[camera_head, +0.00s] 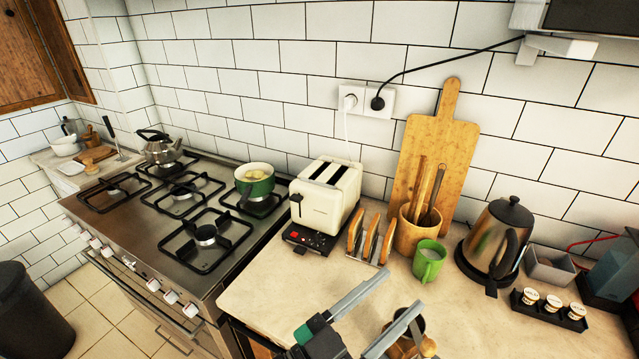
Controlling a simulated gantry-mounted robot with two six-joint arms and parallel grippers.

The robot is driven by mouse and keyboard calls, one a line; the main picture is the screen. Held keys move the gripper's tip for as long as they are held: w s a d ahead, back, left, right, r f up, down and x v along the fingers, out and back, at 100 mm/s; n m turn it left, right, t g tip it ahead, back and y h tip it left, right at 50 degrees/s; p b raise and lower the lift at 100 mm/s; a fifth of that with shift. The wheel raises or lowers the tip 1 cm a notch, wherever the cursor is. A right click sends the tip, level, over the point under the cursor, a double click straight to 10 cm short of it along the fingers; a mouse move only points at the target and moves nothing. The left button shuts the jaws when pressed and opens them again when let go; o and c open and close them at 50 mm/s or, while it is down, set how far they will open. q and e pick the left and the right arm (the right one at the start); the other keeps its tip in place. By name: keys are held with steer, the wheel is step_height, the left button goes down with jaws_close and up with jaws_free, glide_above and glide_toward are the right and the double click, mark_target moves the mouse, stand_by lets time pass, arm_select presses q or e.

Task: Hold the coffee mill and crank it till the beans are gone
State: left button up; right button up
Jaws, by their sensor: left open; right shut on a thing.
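The coffee mill (404,347) seems to be the brown wooden thing with a dark round top at the bottom edge. It is cut off by the frame and partly hidden behind a finger of my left gripper. A small round wooden knob shows at its right. My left gripper (403,291) is open, with its two grey fingers spread apart at the counter's front. Its lower finger passes close over the mill; I cannot tell whether they touch. My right gripper does not show, and neither does the inside of the mill, so no beans are seen.
Behind stand a white toaster (328,200), a toast rack (368,240), a green mug (429,261), a utensil pot (412,232) and a kettle (495,240). A dark tray of small cups (548,312) is at right. The stove (185,215) is at left. Bare counter (270,285) lies left of my gripper.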

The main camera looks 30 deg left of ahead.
arm_select(q)
steer(key=s+a+r+t+y, duration=0.1)
steer(key=a+r+t, duration=0.2)
steer(key=r, duration=0.6)
steer(key=s+a+r+n+t+y, duration=0.1)
steer(key=a+r, duration=0.4)
steer(key=r, duration=0.5)
steer(key=shift+s+a+r+t+y, duration=0.25)
steer(key=shift+s+t, duration=0.25)
steer(key=shift+t, duration=0.5)
steer(key=shift+c, duration=0.2)
